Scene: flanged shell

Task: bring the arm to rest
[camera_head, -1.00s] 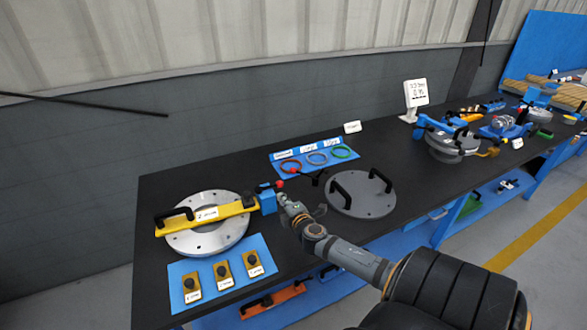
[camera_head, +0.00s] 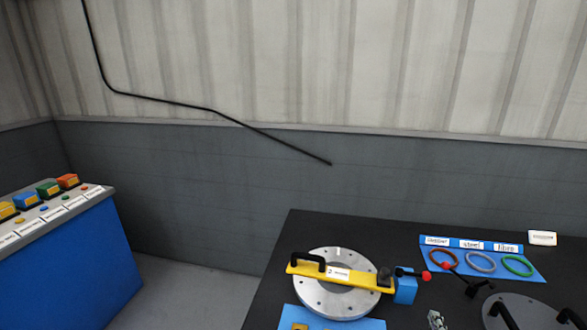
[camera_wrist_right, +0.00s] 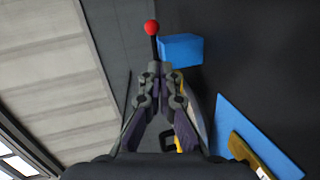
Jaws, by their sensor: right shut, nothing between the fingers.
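My right gripper (camera_head: 437,320) shows only as a small grey tip at the bottom edge of the head view, just right of and below the blue block (camera_head: 405,290). In the right wrist view the gripper (camera_wrist_right: 158,72) is shut and empty, its fingertips together. Beyond the tips are a red-knobbed lever (camera_wrist_right: 152,28) and the blue block (camera_wrist_right: 181,48). A round metal flange (camera_head: 340,260) with bolt holes lies on the bench, with a yellow bar (camera_head: 345,276) across it. Most of my right arm is outside the head view. My left gripper is not in view.
Three rings (camera_head: 480,261) lie on a blue mat at the bench's back right. A dark grey disc (camera_head: 530,315) with a black handle is at the lower right. A blue console (camera_head: 70,260) with coloured boxes stands left, across a floor gap. A black cable runs along the wall.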

